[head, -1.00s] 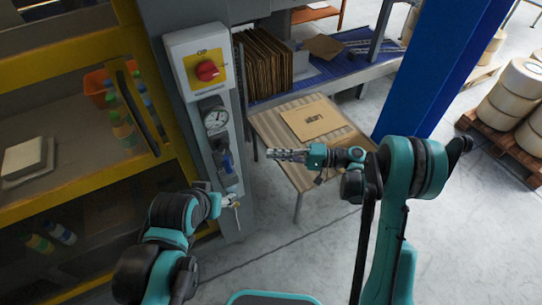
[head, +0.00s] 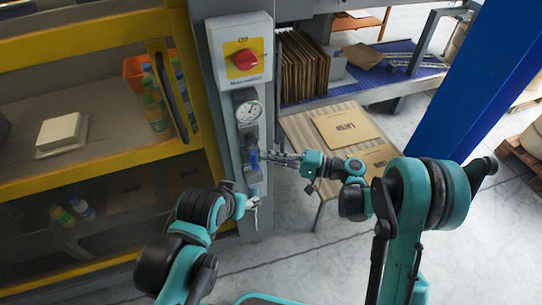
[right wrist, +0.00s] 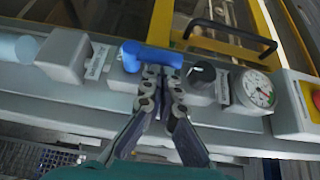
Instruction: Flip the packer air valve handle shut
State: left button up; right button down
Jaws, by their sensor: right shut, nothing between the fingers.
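The blue valve handle (head: 254,159) is on the grey panel column below the pressure gauge (head: 248,111). It points up and down along the column. In the right wrist view the blue handle (right wrist: 152,56) lies crosswise just beyond the fingertips. My right gripper (head: 267,156) is shut and empty, its tips close beside the handle on its right. In the right wrist view the right gripper (right wrist: 162,73) overlaps the handle's edge; I cannot tell if they touch. My left gripper (head: 253,201) is low by the column, below the handle; its jaws are too small to read.
A red rotary switch (head: 245,60) sits on the box above the gauge. A yellow-framed guard (head: 100,169) with a black handle stands at left. A table with flat cartons (head: 347,129) is at right behind my right gripper. A blue post (head: 481,83) stands further right.

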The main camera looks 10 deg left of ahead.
jog(key=shift+s+a+r+n+h+p, duration=0.1)
jog(key=shift+r+n+h+p, duration=0.1)
jog(key=shift+n+h+p, duration=0.3)
jog(key=shift+h, duration=0.4)
